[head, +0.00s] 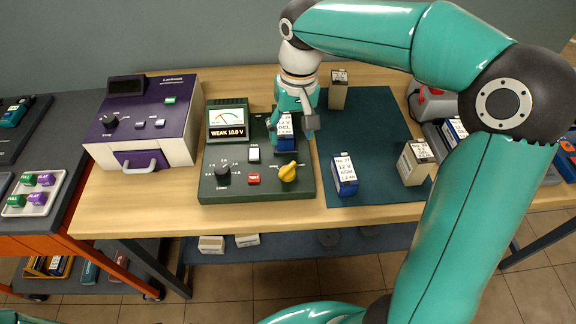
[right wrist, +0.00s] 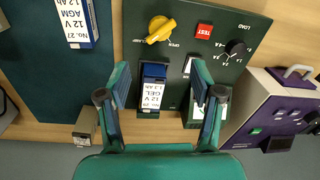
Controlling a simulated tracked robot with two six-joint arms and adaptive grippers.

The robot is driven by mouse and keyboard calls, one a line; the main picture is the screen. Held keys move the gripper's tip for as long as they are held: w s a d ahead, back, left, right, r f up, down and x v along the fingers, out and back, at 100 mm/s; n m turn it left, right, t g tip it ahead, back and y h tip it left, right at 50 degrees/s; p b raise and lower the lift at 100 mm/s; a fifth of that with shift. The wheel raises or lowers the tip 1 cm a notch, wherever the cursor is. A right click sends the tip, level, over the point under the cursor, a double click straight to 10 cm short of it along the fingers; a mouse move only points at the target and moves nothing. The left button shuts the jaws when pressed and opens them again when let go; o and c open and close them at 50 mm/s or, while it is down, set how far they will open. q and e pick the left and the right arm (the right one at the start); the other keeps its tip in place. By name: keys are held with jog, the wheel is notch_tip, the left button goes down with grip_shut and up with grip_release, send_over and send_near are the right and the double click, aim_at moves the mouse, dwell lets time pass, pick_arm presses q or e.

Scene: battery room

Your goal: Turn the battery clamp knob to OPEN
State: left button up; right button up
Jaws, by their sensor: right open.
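The yellow clamp knob (head: 288,172) is on the front right of the green battery tester (head: 212,187). It also shows in the right wrist view (right wrist: 159,30), its grip slanted, with a small OPEN label near it. I cannot tell its exact setting. A blue 12 V GEL battery (head: 285,146) sits in the tester's bay behind the knob; its label reads clearly in the right wrist view (right wrist: 152,92). My right gripper (head: 291,122) is open above the battery, behind the knob and apart from it. Its fingers spread to either side of the battery in the wrist view (right wrist: 160,75). My left gripper is out of view.
The tester's display (head: 227,132) reads WEAK 10.0 V. A red TEST button (head: 253,179) and a black load dial (head: 222,171) lie left of the knob. A blue AGM battery (head: 345,174) stands on the mat (head: 385,116) to the right. A purple machine (head: 137,123) stands left.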

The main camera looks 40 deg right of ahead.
aim_at(288, 167)
jog(key=f, duration=1.2)
jog(key=shift+w+a, duration=0.15)
jog(key=shift+a, duration=0.2)
jog(key=c, duration=1)
